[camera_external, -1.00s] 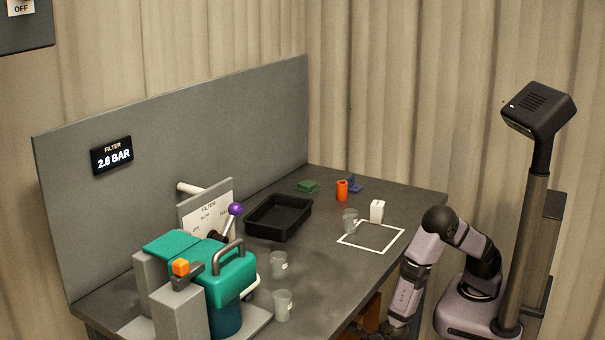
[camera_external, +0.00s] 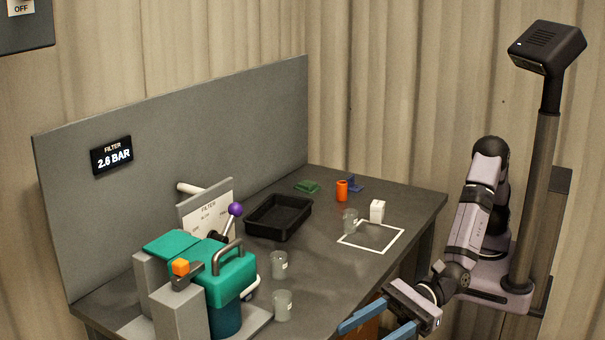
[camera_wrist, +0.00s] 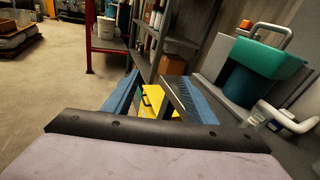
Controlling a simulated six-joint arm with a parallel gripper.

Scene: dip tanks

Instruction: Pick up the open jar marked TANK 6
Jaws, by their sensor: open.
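Three clear open jars stand upright on the grey bench in the external view. One (camera_external: 282,306) is near the front edge beside the green filter unit, one (camera_external: 279,265) stands just behind it, and one (camera_external: 350,222) is by the white square outline. The jars' labels are too small to read, so I cannot tell which is TANK 6. My gripper (camera_external: 376,325) is open and empty in front of the bench edge, apart from all the jars. Its blue fingers also show in the wrist view (camera_wrist: 150,82), spread apart, with no jar clearly seen between them.
The green filter unit (camera_external: 232,277) with its purple-knobbed lever (camera_external: 235,209) stands at the left. A black tray (camera_external: 278,217), an orange cylinder (camera_external: 342,190) and a white block (camera_external: 377,211) are farther back. The white outlined square (camera_external: 372,249) is empty.

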